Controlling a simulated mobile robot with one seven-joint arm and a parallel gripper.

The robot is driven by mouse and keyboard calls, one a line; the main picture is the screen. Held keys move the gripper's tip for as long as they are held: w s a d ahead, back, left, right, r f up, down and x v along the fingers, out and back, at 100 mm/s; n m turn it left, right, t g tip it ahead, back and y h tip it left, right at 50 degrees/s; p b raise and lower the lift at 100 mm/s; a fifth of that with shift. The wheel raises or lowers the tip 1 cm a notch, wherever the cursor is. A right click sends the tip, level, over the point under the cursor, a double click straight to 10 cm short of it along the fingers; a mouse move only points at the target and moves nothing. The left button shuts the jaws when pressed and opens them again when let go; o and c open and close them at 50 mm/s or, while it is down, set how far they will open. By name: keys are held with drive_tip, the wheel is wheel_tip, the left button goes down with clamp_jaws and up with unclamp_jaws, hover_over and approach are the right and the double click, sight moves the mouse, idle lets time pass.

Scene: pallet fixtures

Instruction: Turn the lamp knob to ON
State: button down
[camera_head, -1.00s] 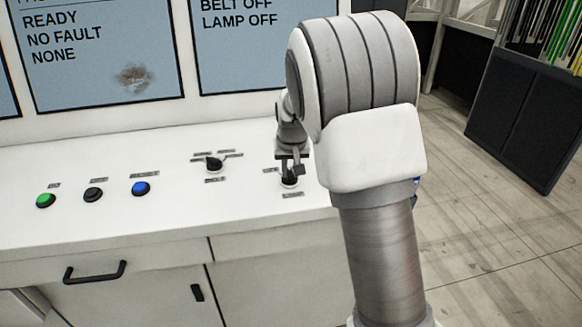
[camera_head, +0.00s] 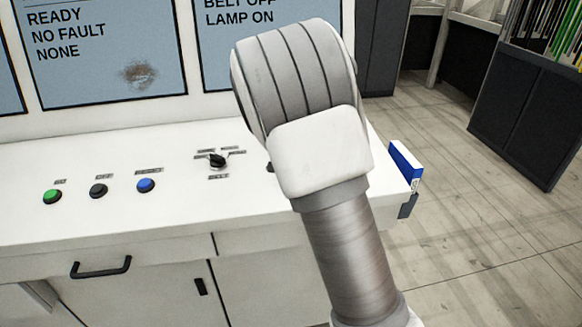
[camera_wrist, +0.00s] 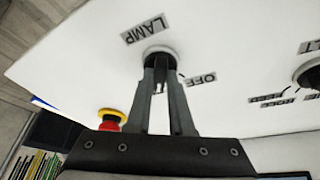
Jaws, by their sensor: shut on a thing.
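The lamp knob (camera_wrist: 159,56) is a dark knob in a pale round collar on the white console top. In the wrist view its LAMP label (camera_wrist: 145,30) lies beside it and its OFF label (camera_wrist: 201,80) lies to the right. My gripper (camera_wrist: 158,72) is shut on the knob, its two dark fingers reaching down either side of it. The fingers partly hide the knob, and I cannot make out an ON label. In the head view my arm hides the gripper and most of the knob. The right screen (camera_head: 270,50) reads LAMP ON.
A second selector knob (camera_head: 217,160) sits left of my arm. Green (camera_head: 52,196), black (camera_head: 98,190) and blue (camera_head: 145,185) buttons are further left. A red emergency button (camera_wrist: 111,119) is near the lamp knob. A blue-and-white box (camera_head: 405,165) is at the console's right end.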

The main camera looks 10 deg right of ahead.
drive_tip(key=c, duration=0.8)
unclamp_jaws()
drive_tip(key=v, duration=1.7)
drive_tip(key=shift+r+b, duration=0.25)
drive_tip(key=shift+b, duration=0.15)
drive_tip(key=shift+d, duration=0.1)
